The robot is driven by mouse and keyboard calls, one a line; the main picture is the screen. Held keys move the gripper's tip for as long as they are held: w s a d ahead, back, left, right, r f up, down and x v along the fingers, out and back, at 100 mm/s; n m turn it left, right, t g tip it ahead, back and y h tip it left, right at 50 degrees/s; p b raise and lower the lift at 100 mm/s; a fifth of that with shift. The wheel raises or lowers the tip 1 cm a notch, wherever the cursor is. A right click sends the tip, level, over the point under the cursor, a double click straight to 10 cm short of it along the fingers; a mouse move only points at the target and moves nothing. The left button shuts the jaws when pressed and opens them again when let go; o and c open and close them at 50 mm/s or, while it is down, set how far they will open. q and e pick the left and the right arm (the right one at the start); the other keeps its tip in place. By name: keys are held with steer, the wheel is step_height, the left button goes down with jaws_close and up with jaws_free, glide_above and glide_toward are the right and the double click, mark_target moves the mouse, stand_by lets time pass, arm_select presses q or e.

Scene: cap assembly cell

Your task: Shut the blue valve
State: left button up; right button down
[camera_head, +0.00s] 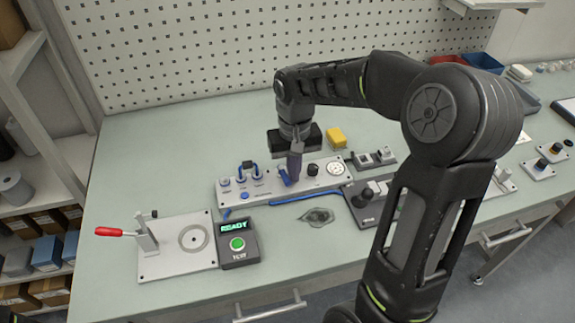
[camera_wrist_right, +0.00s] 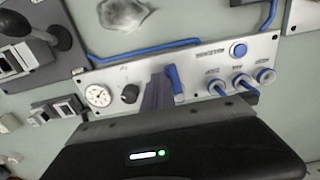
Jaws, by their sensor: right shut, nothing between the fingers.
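The blue valve is a blue lever (camera_head: 284,178) on a grey panel (camera_head: 232,200) near the middle of the bench. In the right wrist view the lever (camera_wrist_right: 175,82) lies roughly across the panel. My right gripper (camera_head: 293,178) points down at the panel with its fingers shut and empty, right beside the lever. In the right wrist view its fingers (camera_wrist_right: 157,95) are between the lever and a black knob (camera_wrist_right: 130,93). I cannot tell whether they touch the lever.
The panel also carries a gauge (camera_head: 336,168) and blue hose fittings (camera_wrist_right: 242,82). A READY box (camera_head: 239,244) and a red-handled clamp (camera_head: 118,232) stand to the left. A yellow block (camera_head: 336,137) is behind. A clear crumpled piece (camera_head: 317,216) lies in front.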

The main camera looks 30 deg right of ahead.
steer(key=shift+s, duration=0.1)
stand_by(0.3)
steer(key=shift+s+d, duration=0.1)
steer(key=shift+s, duration=0.05)
step_height(320, 180, up, 7)
steer(key=p, duration=0.5)
stand_by(0.4)
stand_by(0.5)
